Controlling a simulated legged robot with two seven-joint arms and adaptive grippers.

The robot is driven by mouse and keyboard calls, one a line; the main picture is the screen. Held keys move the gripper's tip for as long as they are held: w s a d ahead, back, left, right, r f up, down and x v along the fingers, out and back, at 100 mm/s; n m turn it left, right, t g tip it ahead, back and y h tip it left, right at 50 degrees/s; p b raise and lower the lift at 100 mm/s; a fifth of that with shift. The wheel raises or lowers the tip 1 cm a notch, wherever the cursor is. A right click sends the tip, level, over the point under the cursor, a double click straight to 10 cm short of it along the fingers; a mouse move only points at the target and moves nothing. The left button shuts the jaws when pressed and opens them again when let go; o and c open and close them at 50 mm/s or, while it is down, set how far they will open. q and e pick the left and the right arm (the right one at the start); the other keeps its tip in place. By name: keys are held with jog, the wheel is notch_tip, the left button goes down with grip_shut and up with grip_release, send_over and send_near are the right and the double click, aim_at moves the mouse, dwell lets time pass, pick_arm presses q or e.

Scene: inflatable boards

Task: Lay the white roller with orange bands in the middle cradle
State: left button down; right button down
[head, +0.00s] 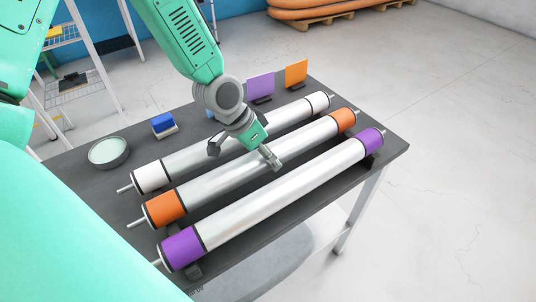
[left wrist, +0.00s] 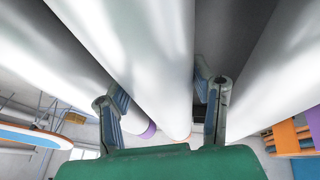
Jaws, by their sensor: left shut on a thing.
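The white roller with orange bands (head: 210,184) lies lengthwise over the dark table, between two other rollers. My left gripper (head: 242,153) is shut on it near its middle, one finger on each side. In the left wrist view the roller (left wrist: 150,60) runs between the two fingers (left wrist: 163,112). The middle cradle is mostly hidden under the roller, and I cannot tell whether the roller rests in it. The white-banded roller (head: 195,152) lies behind and the purple-banded roller (head: 270,193) in front. My right gripper is not in view.
The dark table (head: 75,185) also holds a round dish (head: 108,153), a blue-topped block (head: 163,124), a purple card (head: 260,86) and an orange card (head: 296,73). A white rack (head: 85,75) stands behind left. The floor at right is clear.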

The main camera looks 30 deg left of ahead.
pick_arm(q)
jog(key=shift+a+f, duration=0.1)
jog(key=shift+a, duration=0.5)
jog(key=c, duration=0.6)
grip_release()
jog(key=shift+d, duration=0.35)
jog(key=shift+s+a+r, duration=0.1)
jog(key=shift+r, duration=0.35)
jog(key=v, duration=1.1)
jog(key=shift+a+f, duration=0.1)
jog(key=shift+a, duration=0.2)
